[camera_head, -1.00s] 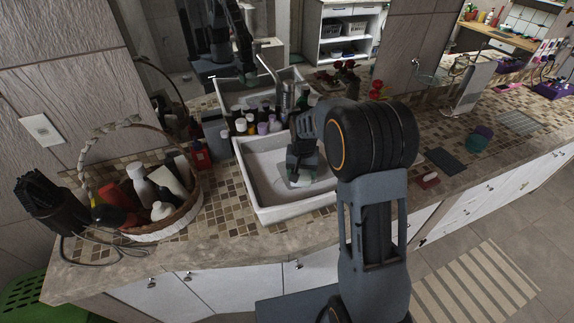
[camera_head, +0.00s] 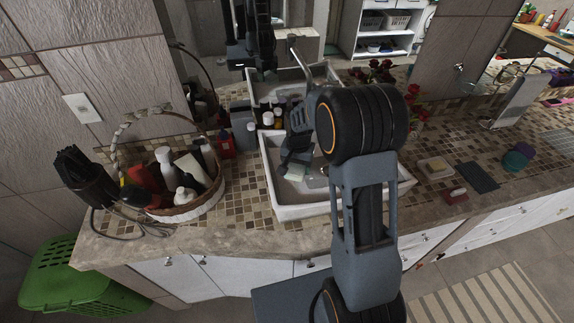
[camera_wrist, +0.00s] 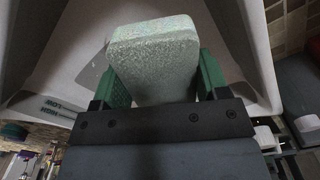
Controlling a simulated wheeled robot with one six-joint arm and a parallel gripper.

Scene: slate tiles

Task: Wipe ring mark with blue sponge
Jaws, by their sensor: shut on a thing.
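My gripper (camera_head: 295,160) hangs inside the white sink (camera_head: 300,212), near its left side. It is shut on a pale grey-green sponge block (camera_wrist: 155,50), which also shows small in the head view (camera_head: 295,173). In the wrist view the sponge sits between my two green fingers (camera_wrist: 160,78), its far end sticking out past them over the sink's pale surface. I cannot tell whether the sponge touches the sink. I cannot make out a ring mark; my arm hides part of the sink and counter.
A wicker basket of bottles (camera_head: 180,212) stands on the counter left of the sink. Bottles stand behind the sink.

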